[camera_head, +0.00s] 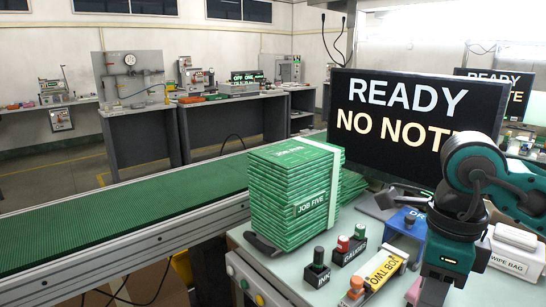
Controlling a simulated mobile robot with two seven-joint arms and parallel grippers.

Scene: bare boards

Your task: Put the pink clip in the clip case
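My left gripper is out of view.
A tall stack of green "JOB FIVE" boards (290,195) stands on the bench's left. Near the front are an "INK" holder (317,272), a red-topped holder (347,250), a yellow "JOB TWO" item (377,272), a blue box (405,232) and a "WIPE RAG" box (515,255). A monitor (410,120) stands behind.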

